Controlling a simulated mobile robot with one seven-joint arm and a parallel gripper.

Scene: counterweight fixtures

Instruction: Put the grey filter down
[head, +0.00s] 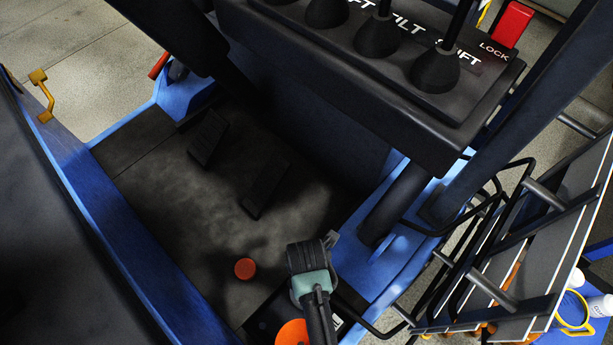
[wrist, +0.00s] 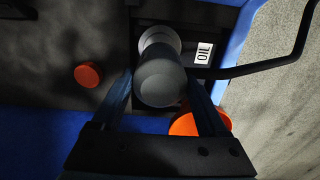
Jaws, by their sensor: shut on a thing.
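The grey filter (wrist: 163,80) is a rounded grey cylinder in the middle of the wrist view. My gripper (wrist: 160,88) is shut on it, with one dark finger on each side. A paler round end (wrist: 158,40) shows just beyond it, against a dark panel with a white OIL label (wrist: 204,53). I cannot tell whether the filter touches that panel. In the head view my arm hides the filter.
A red-orange cap (head: 245,268) sits on the dark floor of the cab, left of my arm. A larger orange disc (head: 293,332) is near my arm and shows beside a finger in the wrist view (wrist: 200,122). A black bent rail (wrist: 262,66) runs right of the panel. Blue frame edges (head: 165,255) bound the floor.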

